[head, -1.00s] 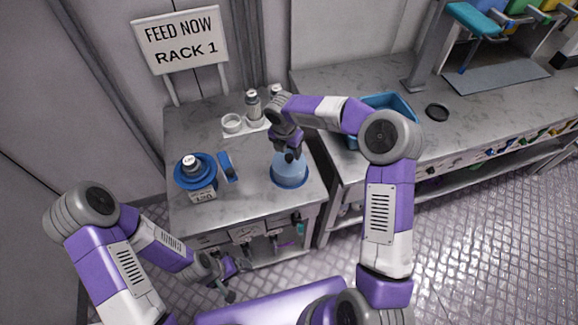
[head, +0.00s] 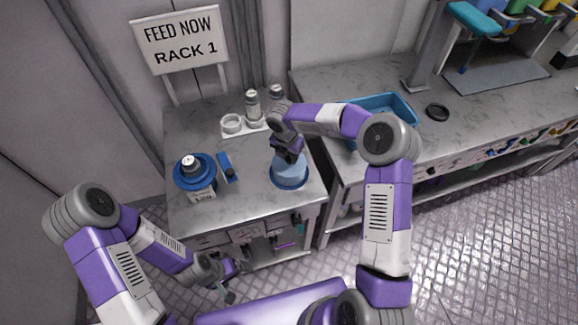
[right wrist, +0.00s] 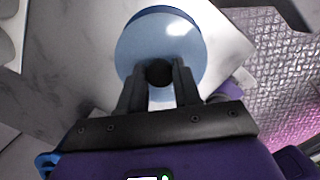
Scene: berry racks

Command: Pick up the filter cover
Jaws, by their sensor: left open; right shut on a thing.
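The filter cover (head: 291,172) is a light blue dome with a dark knob, at the right front of the small rack table. My right gripper (head: 290,156) is above it, pointing down. In the right wrist view the gripper's two fingers are shut on the dark knob (right wrist: 158,73) of the cover (right wrist: 160,40). A darker blue rim (head: 289,186) shows below the cover, which looks slightly raised above it; the exact gap is hard to tell. My left gripper (head: 234,282) is open and empty, low in front of the table.
A blue round vessel (head: 181,183) with a white-capped bottle and a small blue block (head: 228,167) stand to the left. A white holder (head: 243,131) with bottles is behind. A blue bin (head: 405,112) is on the right bench.

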